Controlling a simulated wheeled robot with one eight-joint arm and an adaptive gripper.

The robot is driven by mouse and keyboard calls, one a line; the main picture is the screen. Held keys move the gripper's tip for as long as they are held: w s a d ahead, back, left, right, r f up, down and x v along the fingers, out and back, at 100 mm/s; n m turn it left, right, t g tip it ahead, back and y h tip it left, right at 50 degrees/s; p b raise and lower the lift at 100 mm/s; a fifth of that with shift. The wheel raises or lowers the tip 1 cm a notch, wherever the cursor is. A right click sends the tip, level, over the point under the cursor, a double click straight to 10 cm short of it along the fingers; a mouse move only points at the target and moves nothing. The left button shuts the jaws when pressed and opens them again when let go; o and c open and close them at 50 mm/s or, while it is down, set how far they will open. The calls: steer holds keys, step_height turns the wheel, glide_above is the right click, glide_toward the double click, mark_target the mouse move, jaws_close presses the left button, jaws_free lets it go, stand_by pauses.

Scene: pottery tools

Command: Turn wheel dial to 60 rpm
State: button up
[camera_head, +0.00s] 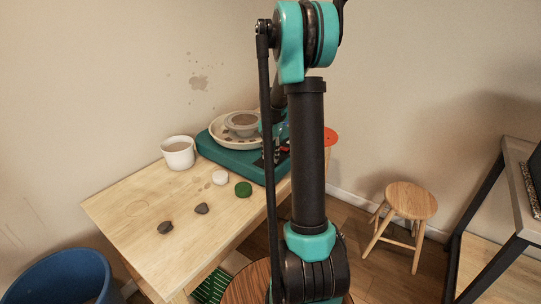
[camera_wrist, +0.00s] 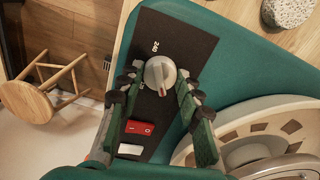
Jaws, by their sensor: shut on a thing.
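The wheel dial (camera_wrist: 158,70) is a grey-white knob with a red pointer line, on a black panel (camera_wrist: 190,40) of the teal pottery wheel (camera_wrist: 245,60). The pointer faces toward the bottom of the wrist view. In the head view the pottery wheel (camera_head: 230,155) stands on the wooden table, and my arm hides the dial.
A red rocker switch (camera_wrist: 139,128) and a white button (camera_wrist: 130,149) sit near the fingers. A stool (camera_head: 411,200) stands right.

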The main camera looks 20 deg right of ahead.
steer(key=shift+m, duration=0.3)
steer(key=o, duration=1.2)
steer(key=shift+c, duration=0.2)
step_height(320, 180, up, 12)
steer(key=s+a+f+n+t, duration=0.1)
steer(key=s+a+f+n, duration=0.2)
steer(key=s, duration=0.6)
steer(key=s+a+f+n+t, duration=0.1)
steer(key=s+a+f+n, duration=0.2)
steer(key=s, duration=0.7)
steer(key=s+a+f+n+t, duration=0.2)
steer(key=s+a+f+n, duration=0.1)
steer(key=s+f, duration=0.4)
steer(key=shift+s+a+n, duration=0.25)
steer(key=shift+s+n, duration=0.15)
steer(key=shift+s, duration=0.8)
